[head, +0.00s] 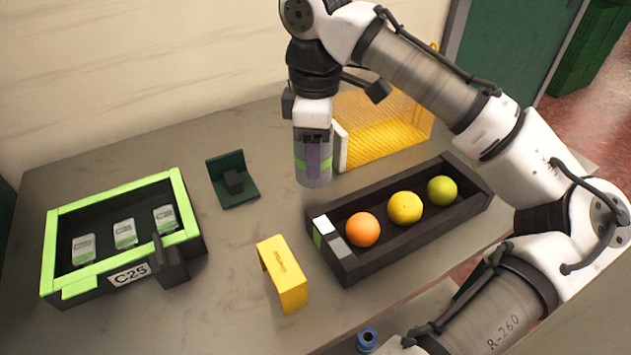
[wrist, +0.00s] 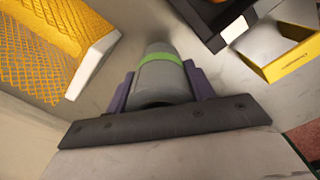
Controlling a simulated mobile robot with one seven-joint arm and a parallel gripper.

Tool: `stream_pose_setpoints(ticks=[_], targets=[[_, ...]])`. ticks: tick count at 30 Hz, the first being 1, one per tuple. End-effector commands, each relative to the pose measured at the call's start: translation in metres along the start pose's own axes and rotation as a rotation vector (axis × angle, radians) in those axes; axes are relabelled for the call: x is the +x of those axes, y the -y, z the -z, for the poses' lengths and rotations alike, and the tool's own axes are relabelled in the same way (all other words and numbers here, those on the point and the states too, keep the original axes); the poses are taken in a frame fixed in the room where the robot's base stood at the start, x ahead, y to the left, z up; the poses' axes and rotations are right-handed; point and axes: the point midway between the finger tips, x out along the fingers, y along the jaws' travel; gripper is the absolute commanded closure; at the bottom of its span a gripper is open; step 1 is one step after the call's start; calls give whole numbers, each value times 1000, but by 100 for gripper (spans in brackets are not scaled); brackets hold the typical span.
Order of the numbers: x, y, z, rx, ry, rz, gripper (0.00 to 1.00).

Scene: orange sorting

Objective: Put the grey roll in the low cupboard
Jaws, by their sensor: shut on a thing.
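The grey roll (head: 312,176) has a light green band. My gripper (head: 313,152) is shut on it, with purple fingers on either side, and holds it roughly upright over the back middle of the table. I cannot tell whether its lower end touches the tabletop. In the wrist view the roll (wrist: 162,78) sits between the fingers (wrist: 161,88), its far end hidden. I cannot make out a low cupboard for certain; a lower grey surface with a blue ring-shaped thing (head: 367,339) shows below the table's front edge.
A black tray (head: 345,268) with three fruits lies right of the roll, before a yellow mesh basket (head: 385,140). A yellow bracket (head: 283,275), a dark green stand (head: 240,200) and a green-rimmed bin (head: 60,240) stand leftward. Bare table lies between them.

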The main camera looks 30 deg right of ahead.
Motion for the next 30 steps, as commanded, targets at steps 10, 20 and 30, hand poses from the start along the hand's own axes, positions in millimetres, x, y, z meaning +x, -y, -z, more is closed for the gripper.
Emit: stream_pose_setpoints(ticks=[10, 20, 30], targets=[[35, 0, 0, 1, 2, -1, 71], [42, 0, 0, 1, 0, -1, 71], [46, 0, 0, 0, 0, -1, 30]])
